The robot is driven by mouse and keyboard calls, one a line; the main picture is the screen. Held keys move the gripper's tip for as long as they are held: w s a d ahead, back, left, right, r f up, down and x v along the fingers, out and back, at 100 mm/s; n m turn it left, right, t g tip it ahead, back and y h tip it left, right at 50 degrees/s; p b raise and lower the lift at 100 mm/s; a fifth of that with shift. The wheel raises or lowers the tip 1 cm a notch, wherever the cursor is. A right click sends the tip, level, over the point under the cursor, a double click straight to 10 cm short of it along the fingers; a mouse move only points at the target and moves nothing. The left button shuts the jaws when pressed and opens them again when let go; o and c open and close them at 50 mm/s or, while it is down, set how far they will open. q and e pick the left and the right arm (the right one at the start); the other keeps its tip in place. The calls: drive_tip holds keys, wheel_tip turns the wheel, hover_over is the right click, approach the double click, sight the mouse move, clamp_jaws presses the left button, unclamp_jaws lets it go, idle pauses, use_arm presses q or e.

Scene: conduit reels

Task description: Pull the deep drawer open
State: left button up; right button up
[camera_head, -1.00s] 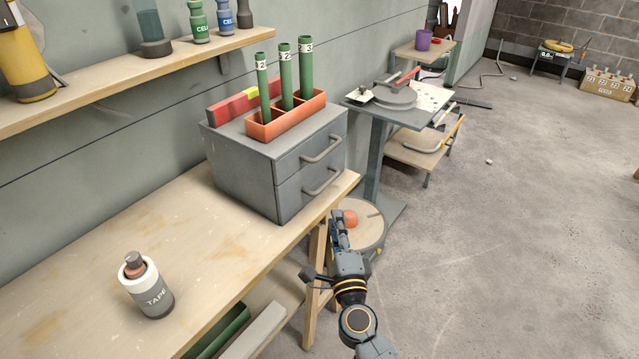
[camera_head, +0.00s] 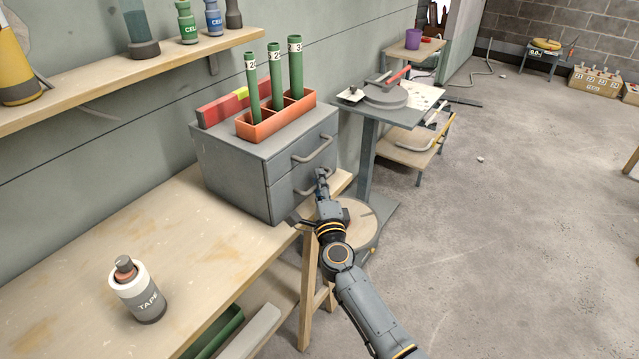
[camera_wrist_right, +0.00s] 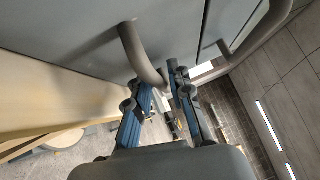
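The grey drawer cabinet (camera_head: 228,172) stands on the wooden bench and has two drawers, both closed. The lower drawer front (camera_head: 283,198) has a grey bar handle, partly hidden behind my right gripper (camera_head: 321,178). In the right wrist view, that curved handle (camera_wrist_right: 139,52) runs down to my right gripper (camera_wrist_right: 164,76). Its fingers are apart, with the handle's bend at the gap between the fingertips. I cannot tell whether they touch it. The upper drawer's handle (camera_head: 312,152) is clear of the gripper. My left gripper is not in view.
An orange holder (camera_head: 262,130) with green tubes and a red block (camera_head: 222,108) sit on the cabinet. A tape bottle (camera_head: 138,290) stands on the bench (camera_head: 70,285). A round stool (camera_head: 358,222) is below the gripper. Open floor lies to the right.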

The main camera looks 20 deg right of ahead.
drive_tip(key=shift+c, duration=0.5)
clamp_jaws()
drive_tip(key=shift+s+d, duration=0.3)
drive_tip(key=shift+s, duration=0.1)
drive_tip(key=s+d+p, duration=0.2)
drive_tip(key=s+d, duration=0.8)
drive_tip(key=s, duration=0.3)
drive_tip(key=shift+s+d+p, duration=0.25)
drive_tip(key=shift+s+p, duration=0.05)
drive_tip(key=shift+p, duration=0.05)
drive_tip(key=shift+o, duration=0.5)
unclamp_jaws()
